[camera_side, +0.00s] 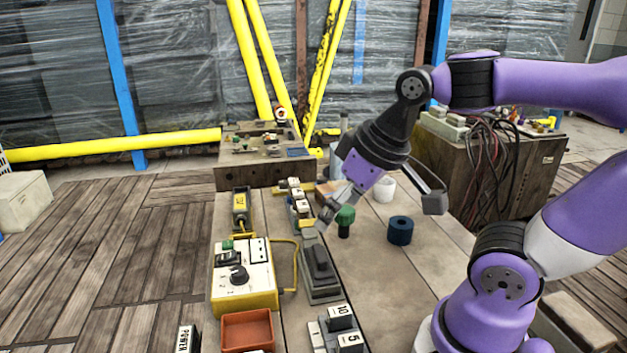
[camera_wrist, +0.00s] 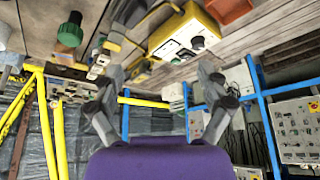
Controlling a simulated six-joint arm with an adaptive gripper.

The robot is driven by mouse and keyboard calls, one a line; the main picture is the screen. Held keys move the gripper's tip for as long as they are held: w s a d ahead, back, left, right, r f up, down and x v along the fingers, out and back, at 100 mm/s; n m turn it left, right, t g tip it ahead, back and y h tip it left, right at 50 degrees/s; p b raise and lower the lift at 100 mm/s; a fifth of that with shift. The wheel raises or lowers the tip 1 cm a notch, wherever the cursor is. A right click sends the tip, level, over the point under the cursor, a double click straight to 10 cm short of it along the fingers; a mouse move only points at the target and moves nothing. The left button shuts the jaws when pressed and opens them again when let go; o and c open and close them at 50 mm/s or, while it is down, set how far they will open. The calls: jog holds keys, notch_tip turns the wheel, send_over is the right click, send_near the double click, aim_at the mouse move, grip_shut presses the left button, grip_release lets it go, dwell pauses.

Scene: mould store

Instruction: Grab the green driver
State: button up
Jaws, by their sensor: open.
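The green driver (camera_side: 345,215) stands on the bench in the side view, with a rounded green top and a dark lower part. In the wrist view the green driver (camera_wrist: 70,33) is at the upper left, outside the span of the fingers. My gripper (camera_side: 324,217) is tilted down to the left, just left of the driver in the side view; I cannot tell the exact gap. In the wrist view my gripper (camera_wrist: 160,70) shows its two fingers wide apart with nothing held between them.
A yellow control box (camera_side: 262,299) with a white panel stands left, near an orange tray (camera_side: 247,332). A grey switch box (camera_side: 320,272) is in front of the gripper. A blue ring (camera_side: 400,231) and a white cup (camera_side: 386,190) stand right of the driver.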

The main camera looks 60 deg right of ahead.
jog(key=w+d+m+g, duration=0.2)
jog(key=w+d, duration=0.2)
jog(key=d, duration=0.1)
jog(key=m+g, duration=0.3)
jog(key=m, duration=0.2)
send_over(345, 209)
jog(key=f, duration=0.4)
jog(key=shift+s+d, duration=0.15)
jog(key=shift+s, duration=0.05)
jog(key=shift+m, duration=0.3)
notch_tip(345, 209, down, 5)
jog(key=shift+d+r, duration=0.1)
jog(key=shift+w+a+f, duration=0.1)
jog(key=shift+f, duration=1.3)
jog(key=shift+w+a+f, duration=0.1)
jog(key=shift+f, duration=1.3)
jog(key=c, duration=1.3)
